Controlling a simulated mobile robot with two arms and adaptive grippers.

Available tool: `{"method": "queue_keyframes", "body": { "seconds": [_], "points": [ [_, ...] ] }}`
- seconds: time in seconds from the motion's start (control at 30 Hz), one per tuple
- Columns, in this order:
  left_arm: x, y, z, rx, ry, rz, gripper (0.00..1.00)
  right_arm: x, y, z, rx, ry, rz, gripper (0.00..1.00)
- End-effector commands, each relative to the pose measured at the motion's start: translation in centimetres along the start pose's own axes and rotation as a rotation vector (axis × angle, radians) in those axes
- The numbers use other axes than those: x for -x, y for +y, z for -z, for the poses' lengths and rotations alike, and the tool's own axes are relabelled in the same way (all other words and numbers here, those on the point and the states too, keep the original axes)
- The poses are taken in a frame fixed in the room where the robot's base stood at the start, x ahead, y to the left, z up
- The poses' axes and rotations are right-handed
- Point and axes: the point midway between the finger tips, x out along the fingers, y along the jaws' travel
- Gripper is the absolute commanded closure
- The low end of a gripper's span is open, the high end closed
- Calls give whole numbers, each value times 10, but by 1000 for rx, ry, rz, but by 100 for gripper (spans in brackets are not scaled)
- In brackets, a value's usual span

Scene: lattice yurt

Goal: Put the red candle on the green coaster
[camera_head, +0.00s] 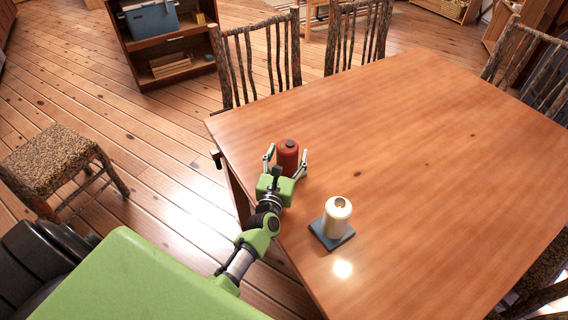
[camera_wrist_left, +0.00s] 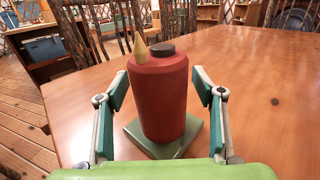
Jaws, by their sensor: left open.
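The red candle (camera_head: 287,158) stands upright near the left edge of the wooden table. In the left wrist view the red candle (camera_wrist_left: 158,98) stands on the green coaster (camera_wrist_left: 190,134), whose corner and front edge show around its base. The coaster is hidden in the head view. A small yellow pointed tip shows beside the candle's dark top. My left gripper (camera_head: 286,154) is open with one finger on each side of the candle. In the wrist view gaps show between the candle and the fingers of my left gripper (camera_wrist_left: 160,82). My right gripper is not in view.
A cream candle (camera_head: 338,215) stands on a dark blue-grey coaster (camera_head: 330,240) to the right of my left arm. The rest of the table (camera_head: 430,150) is clear. Chairs (camera_head: 262,60) stand along its far side, and a stool (camera_head: 50,155) is at left.

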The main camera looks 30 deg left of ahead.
Motion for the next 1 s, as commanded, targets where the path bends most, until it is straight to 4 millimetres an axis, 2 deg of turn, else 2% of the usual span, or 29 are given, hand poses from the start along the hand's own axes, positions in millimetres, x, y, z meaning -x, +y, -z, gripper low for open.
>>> {"method": "queue_keyframes", "body": {
  "seconds": [0.17,0.4,0.6,0.8,1.0],
  "points": [
    [22,0,1,1,2,0,38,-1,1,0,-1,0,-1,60],
    [72,0,1,1,2,-1,38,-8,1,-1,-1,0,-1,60],
    [104,0,0,0,1,1,38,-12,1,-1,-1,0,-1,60],
    [118,0,-1,1,0,-1,38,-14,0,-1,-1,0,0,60],
    [120,0,-2,1,-1,-1,38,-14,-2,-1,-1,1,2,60]
  ]
}}
